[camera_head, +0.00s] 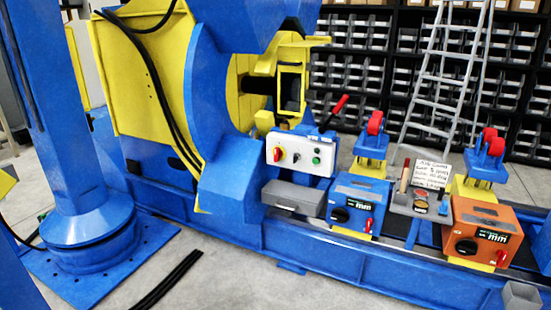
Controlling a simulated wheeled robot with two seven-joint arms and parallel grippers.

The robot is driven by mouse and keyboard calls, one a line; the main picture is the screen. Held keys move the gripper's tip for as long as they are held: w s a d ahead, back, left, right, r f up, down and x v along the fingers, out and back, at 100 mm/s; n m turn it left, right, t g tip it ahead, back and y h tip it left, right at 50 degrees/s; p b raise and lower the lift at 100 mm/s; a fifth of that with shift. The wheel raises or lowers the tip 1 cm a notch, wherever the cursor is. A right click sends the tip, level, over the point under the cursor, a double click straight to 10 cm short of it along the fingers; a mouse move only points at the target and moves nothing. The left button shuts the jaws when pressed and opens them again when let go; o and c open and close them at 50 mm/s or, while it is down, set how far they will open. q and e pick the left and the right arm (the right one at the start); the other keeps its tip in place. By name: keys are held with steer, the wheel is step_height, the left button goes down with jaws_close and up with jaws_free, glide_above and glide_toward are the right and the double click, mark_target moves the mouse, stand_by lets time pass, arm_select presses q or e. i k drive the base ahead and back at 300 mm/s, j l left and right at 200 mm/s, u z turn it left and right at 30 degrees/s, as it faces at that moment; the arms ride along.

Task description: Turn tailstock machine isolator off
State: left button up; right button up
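A light grey control panel (297,145) is mounted on the blue and yellow machine near the middle of the view. On its left side is a red rotary knob on a yellow backing (277,154), which looks like the isolator. Its exact setting is too small to read. A small dark switch (296,157) sits to its right, and a green button (316,160) with another small control is further right. Neither of my grippers is in view, and nothing covers the front of the panel.
A grey box (293,196) sits below the panel. A red-handled lever (340,104) rises behind it. A blue unit (353,205) and an orange unit (484,232) stand on the rail to the right. A blue column (75,150) stands left. Black cables (168,280) lie on the floor.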

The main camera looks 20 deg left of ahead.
mark_target(277, 153)
steer(key=i+j+z, duration=0.1)
steer(key=i+j, duration=0.25)
steer(key=i+j+z, duration=0.1)
steer(key=i+j, duration=0.6)
steer(key=j, duration=0.15)
steer(key=i+j+z, duration=0.15)
steer(key=i+j, duration=0.2)
steer(key=i+j+z, duration=0.1)
steer(key=i+j, duration=0.2)
steer(key=j, duration=0.25)
